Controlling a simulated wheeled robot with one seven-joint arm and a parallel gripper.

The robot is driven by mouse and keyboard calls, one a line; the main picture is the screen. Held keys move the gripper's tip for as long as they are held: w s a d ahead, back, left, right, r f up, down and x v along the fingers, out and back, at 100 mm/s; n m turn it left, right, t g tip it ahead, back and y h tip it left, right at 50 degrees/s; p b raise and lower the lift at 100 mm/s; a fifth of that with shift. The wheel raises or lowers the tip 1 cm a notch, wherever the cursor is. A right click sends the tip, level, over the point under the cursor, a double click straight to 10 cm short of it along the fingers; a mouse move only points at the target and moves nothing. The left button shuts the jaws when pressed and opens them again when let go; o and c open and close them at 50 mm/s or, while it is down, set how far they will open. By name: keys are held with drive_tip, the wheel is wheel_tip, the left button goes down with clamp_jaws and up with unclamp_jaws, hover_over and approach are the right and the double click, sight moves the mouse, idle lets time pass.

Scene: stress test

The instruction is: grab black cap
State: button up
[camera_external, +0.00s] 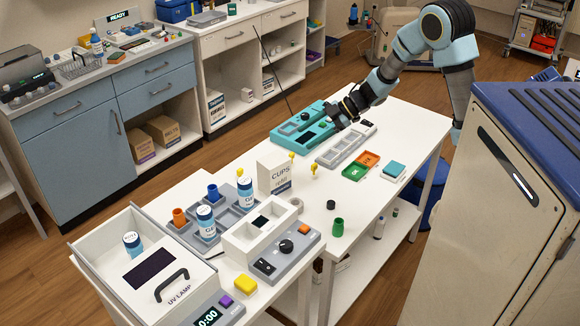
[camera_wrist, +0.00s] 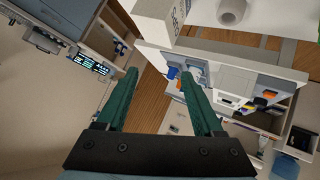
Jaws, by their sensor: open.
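My gripper (camera_external: 338,117) is above the far part of the table, by the teal device, well away from the black cap. In the wrist view my gripper (camera_wrist: 159,74) shows two green fingers spread apart with nothing between them. I cannot make out the black cap in the wrist view.
A cups box (camera_external: 275,178) stands left of the cap. A tall cabinet (camera_external: 500,190) is at right. The table around the cap is mostly clear.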

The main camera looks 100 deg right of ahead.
drive_tip(key=s+a+f+n+y, duration=0.15)
drive_tip(key=s+y, duration=0.45)
drive_tip(key=s, duration=0.8)
approach(332, 202)
drive_tip(key=w+p, duration=0.1)
drive_tip(key=w, duration=0.1)
drive_tip(key=shift+w+a+f+g+p, duration=0.25)
drive_tip(key=shift+a+f+g+p, duration=0.05)
drive_tip(key=shift+a+f, duration=0.05)
drive_tip(key=shift+p+x, duration=1.05)
drive_tip(key=shift+x, duration=2.15)
drive_tip(key=shift+s+a+f, duration=0.1)
drive_tip(key=shift+s, duration=0.15)
clamp_jaws()
